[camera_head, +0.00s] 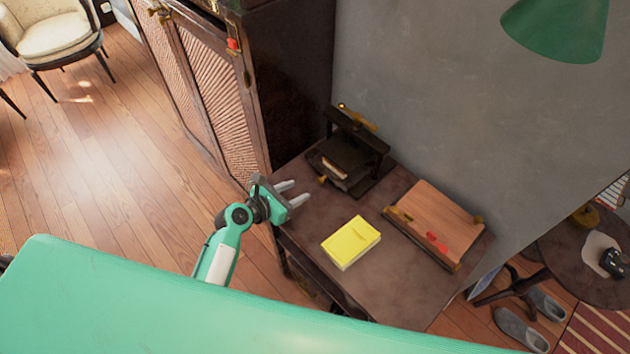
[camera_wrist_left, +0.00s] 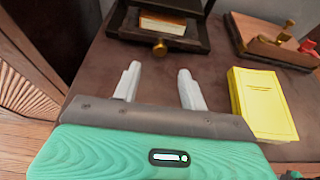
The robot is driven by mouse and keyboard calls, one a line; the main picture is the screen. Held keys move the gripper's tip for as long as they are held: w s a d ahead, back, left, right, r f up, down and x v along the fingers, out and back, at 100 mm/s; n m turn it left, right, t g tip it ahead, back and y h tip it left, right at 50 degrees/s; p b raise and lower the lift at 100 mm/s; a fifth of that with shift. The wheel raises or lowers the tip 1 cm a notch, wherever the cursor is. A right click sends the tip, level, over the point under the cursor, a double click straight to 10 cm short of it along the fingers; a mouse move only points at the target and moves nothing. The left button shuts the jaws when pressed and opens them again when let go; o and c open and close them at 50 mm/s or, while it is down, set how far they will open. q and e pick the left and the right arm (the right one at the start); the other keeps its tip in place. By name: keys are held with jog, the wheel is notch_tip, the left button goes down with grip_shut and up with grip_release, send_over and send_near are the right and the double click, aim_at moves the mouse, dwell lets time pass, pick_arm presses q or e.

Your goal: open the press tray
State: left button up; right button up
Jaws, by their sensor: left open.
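A dark press (camera_head: 350,150) stands at the back left of the brown table, with a brass handle on top. Its low tray (camera_head: 362,181) has a small brass knob (camera_wrist_left: 160,48) at the front, and a small book (camera_wrist_left: 163,25) sits inside the press. My left gripper (camera_head: 298,193) is open and empty over the table's left edge, in front of the press and apart from it. In the left wrist view its two pale fingers (camera_wrist_left: 158,84) point toward the knob, which lies beyond and between them. My right gripper is not in view.
A yellow book (camera_head: 351,242) lies on the table right of my left gripper. A wooden board device (camera_head: 440,222) with brass and red parts lies further right. A dark cabinet (camera_head: 285,85) stands behind left. The table front (camera_head: 390,295) is clear.

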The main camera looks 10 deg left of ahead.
aim_at(318, 181)
pick_arm(q)
jog(key=x, duration=0.8)
jog(key=shift+w+d+f, duration=0.15)
jog(key=shift+w+f, duration=0.05)
jog(key=shift+w, duration=0.15)
grip_shut()
